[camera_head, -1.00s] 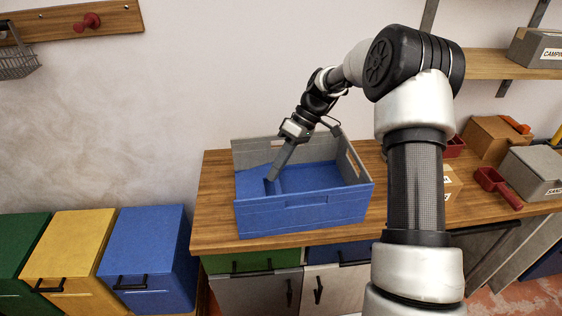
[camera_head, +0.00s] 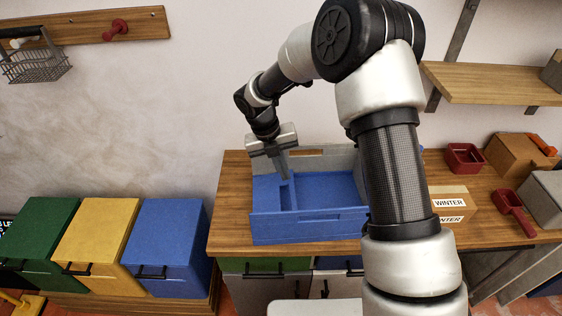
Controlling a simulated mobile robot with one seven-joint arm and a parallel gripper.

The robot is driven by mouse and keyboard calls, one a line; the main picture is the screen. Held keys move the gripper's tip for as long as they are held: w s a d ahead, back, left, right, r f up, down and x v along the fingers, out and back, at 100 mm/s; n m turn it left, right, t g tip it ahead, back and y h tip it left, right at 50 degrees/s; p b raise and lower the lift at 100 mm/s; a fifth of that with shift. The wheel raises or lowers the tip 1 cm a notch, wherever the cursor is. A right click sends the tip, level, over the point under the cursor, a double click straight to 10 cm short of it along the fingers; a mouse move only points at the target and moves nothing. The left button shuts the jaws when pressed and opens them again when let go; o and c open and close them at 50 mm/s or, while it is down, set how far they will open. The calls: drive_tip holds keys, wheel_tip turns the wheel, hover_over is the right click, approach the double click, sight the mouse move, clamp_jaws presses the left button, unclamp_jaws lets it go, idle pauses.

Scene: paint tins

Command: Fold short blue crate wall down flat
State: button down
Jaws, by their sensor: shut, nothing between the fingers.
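The crate (camera_head: 310,228) stands on the wooden bench, with its blue long front wall upright. The short blue wall (camera_head: 268,194) at the left is folded inward over the blue crate floor (camera_head: 327,188). Its inner edge shows as a ridge; I cannot tell whether it lies fully flat. My gripper (camera_head: 284,178) is shut and empty. It points down inside the left part of the crate, close to the inner edge of the folded wall; contact is unclear. The grey back wall (camera_head: 335,158) is upright. My arm hides the crate's right end.
A shelf (camera_head: 490,84) hangs at the upper right. Green, yellow and blue bins (camera_head: 165,232) stand at the left.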

sight(295, 195)
drive_tip(key=x, duration=0.8)
drive_tip(key=x, duration=0.3)
drive_tip(key=shift+d+f+b, duration=0.1)
drive_tip(key=shift+d+b, duration=0.15)
drive_tip(key=shift+b, duration=0.1)
drive_tip(key=shift+r, duration=0.3)
idle(1.0)
